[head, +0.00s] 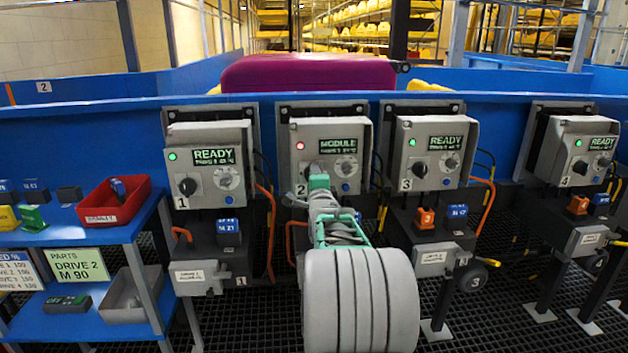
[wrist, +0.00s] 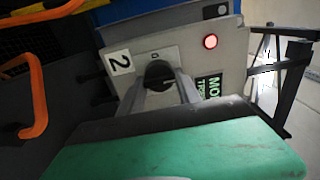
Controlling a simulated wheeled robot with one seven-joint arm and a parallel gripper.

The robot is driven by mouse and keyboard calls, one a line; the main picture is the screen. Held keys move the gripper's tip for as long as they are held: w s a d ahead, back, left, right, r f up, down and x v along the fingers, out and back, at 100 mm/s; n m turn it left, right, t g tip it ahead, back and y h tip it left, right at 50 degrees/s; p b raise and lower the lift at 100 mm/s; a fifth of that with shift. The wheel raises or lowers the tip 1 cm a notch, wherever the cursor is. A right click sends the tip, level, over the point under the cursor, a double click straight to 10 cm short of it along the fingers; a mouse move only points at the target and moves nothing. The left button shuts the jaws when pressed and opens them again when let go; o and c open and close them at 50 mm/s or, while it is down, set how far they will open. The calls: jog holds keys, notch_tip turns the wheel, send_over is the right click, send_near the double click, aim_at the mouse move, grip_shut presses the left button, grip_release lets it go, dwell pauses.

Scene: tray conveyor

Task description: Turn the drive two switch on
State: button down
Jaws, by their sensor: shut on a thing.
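The black rotary switch (wrist: 158,74) is on the box face beside that label. My gripper (head: 318,176) reaches up to the box front. In the wrist view its two grey fingers (wrist: 166,90) are shut on the switch, one on each side. In the head view the gripper hides most of the switch.
Boxes 1 (head: 208,155), 3 (head: 435,150) and 4 (head: 580,150) show green lights and READY displays. Orange handles and cables hang between the units. A blue parts shelf (head: 100,235) with a red bin (head: 113,202) stands at left. A purple case (head: 310,73) lies behind.

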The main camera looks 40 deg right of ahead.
dwell(0.4)
jog(key=c, duration=0.8)
grip_release()
jog(key=shift+c, duration=0.2)
jog(key=p+v, duration=0.1)
jog(key=v, duration=0.6)
jog(key=shift+s+a, duration=0.3)
